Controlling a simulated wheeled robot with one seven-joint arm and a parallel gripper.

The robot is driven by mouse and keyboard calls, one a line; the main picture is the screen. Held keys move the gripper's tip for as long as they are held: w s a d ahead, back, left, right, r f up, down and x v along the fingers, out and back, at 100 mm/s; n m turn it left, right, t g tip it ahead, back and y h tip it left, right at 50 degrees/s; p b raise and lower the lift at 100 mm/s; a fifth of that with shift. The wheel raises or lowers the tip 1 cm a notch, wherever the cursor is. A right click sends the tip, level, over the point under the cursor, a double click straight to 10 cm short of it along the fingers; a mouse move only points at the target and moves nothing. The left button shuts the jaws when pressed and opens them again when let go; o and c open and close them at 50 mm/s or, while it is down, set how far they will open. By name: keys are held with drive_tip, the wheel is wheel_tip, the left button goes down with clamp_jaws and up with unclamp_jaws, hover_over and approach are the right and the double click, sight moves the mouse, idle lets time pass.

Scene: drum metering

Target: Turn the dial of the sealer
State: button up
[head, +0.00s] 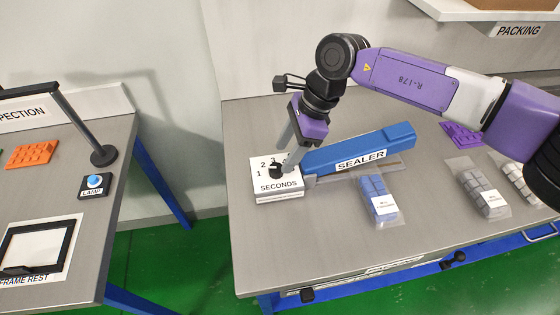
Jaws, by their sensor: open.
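The sealer (362,151) is a long blue bar with a white label, lying on the grey packing table. At its left end is a white box (279,189) marked SECONDS with the numbers 1 and 2. The dark dial (276,168) is on top of this box, partly hidden by my fingers. My gripper (284,160) points down over the box with its fingers apart. Its fingertips are at the dial, one on either side as far as I can tell. I cannot tell whether they touch it.
A bag of blue blocks (379,199) lies in front of the sealer, with a bag of grey blocks (484,193) farther right. A purple piece (461,135) lies behind. Left, across a gap, the inspection table holds a lamp post (79,125), lamp button (95,182) and frame (38,245).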

sight(277, 167)
drive_tip(key=shift+p+x, duration=0.35)
drive_tip(key=shift+x, duration=2)
drive_tip(key=shift+a+r, duration=0.1)
clamp_jaws()
